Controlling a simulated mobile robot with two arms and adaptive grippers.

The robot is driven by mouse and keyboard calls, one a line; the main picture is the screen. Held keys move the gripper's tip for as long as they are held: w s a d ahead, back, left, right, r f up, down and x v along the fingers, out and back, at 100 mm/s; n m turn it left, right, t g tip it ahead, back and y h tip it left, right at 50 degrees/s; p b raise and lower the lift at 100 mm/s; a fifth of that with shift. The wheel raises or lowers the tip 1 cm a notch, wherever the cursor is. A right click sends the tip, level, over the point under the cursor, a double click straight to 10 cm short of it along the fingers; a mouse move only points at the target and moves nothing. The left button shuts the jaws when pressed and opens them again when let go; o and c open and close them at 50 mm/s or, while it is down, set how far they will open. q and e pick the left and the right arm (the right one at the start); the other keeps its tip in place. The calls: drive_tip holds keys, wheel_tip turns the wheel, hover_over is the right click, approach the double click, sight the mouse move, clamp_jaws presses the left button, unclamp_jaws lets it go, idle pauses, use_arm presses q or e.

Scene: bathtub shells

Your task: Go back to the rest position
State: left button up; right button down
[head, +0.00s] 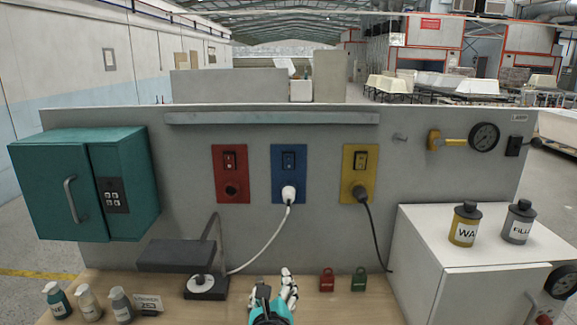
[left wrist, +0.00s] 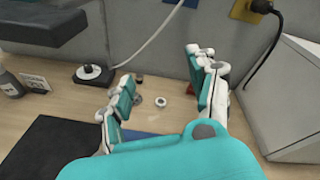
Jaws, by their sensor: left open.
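My left gripper (head: 273,295) shows at the bottom middle of the head view, above the wooden bench. In the left wrist view my left gripper (left wrist: 162,72) has its two fingers spread wide apart. Nothing is held between them. A small white ring (left wrist: 160,101) lies on the bench seen through the gap, with small dark items near it. The right gripper is in neither view.
A grey panel carries red (head: 230,173), blue (head: 289,173) and yellow (head: 360,173) sockets; cords run from the blue and yellow ones. A teal cabinet (head: 75,190), dark lamp (head: 178,256), red padlock (head: 326,280), green padlock (head: 359,280) and white cabinet (head: 450,285) stand around.

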use_arm(q)
drive_tip(key=s+a+f+n+g, duration=0.4)
drive_tip(key=s+a+f+n, duration=0.1)
drive_tip(key=s+f+n, duration=0.3)
drive_tip(key=s+a+f+n+g, duration=0.3)
drive_tip(key=s+a+f+n, duration=0.2)
drive_tip(key=s+f+n, duration=0.3)
drive_tip(key=s+a+f+n+g, duration=0.2)
drive_tip(key=s+a+n+g, duration=0.15)
drive_tip(key=s+n, duration=0.4)
drive_tip(key=s+a+f+n+g, duration=0.25)
drive_tip(key=s+a+n, duration=0.2)
drive_tip(key=s, duration=0.55)
wheel_tip(320, 180, down, 33)
drive_tip(key=s+b, duration=0.3)
drive_tip(key=b, duration=0.3)
drive_tip(key=s+a+f+g+b, duration=0.1)
drive_tip(key=s+a+f+b, duration=0.1)
drive_tip(key=s+f, duration=1.3)
wheel_tip(320, 180, down, 4)
drive_tip(key=shift+s+f+g+h+b, duration=0.1)
drive_tip(key=shift+s+g+h+b, duration=0.2)
drive_tip(key=shift+b, duration=0.45)
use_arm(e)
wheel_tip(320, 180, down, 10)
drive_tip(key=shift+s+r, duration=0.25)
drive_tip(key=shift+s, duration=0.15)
